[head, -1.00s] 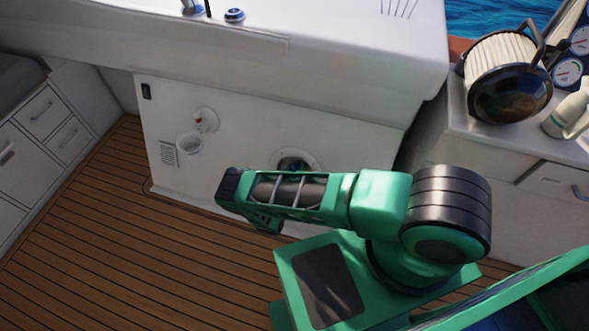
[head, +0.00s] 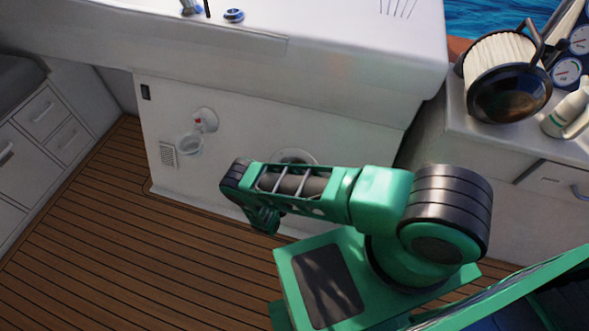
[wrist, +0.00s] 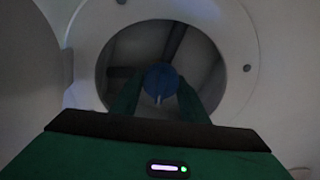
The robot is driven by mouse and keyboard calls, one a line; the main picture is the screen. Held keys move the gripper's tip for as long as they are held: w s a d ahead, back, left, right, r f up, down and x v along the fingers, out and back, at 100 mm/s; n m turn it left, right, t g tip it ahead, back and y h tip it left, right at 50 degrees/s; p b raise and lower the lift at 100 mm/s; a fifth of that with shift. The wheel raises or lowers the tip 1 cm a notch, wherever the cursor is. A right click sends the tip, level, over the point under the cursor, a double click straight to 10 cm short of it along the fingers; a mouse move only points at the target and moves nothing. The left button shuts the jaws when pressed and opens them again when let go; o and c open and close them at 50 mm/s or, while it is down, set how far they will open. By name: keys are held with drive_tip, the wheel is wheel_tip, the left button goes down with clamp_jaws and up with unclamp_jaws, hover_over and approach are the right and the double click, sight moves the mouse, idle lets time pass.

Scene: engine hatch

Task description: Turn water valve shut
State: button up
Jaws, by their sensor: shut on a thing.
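A round blue valve handle (wrist: 161,80) sits inside a round opening in a white ring (wrist: 84,75), seen in the wrist view. The two green fingers of my gripper (wrist: 159,92) reach into the opening and are shut on the handle, one on each side. A small pale bit shows at the handle's lower middle. In the head view the white ring (head: 297,151) shows only at its top edge on the white cabinet wall. My own arm hides the rest of it, the valve and the fingertips.
A wall fitting with a red part (head: 198,124) and a clear cup (head: 190,145) is left of the opening. A vent grille (head: 168,154) is lower left. A counter overhangs above. A round filter (head: 508,85) and a bottle (head: 567,112) stand at the right. The wooden floor (head: 110,240) is clear at left.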

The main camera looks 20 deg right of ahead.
drive_tip(key=shift+a+m, duration=0.1)
drive_tip(key=shift+m, duration=1.1)
drive_tip(key=o, duration=0.9)
drive_tip(key=shift+o, duration=0.5)
drive_tip(key=shift+s, duration=0.1)
drive_tip(key=v, duration=1)
drive_tip(key=shift+s+a, duration=0.2)
drive_tip(key=shift+a, duration=0.1)
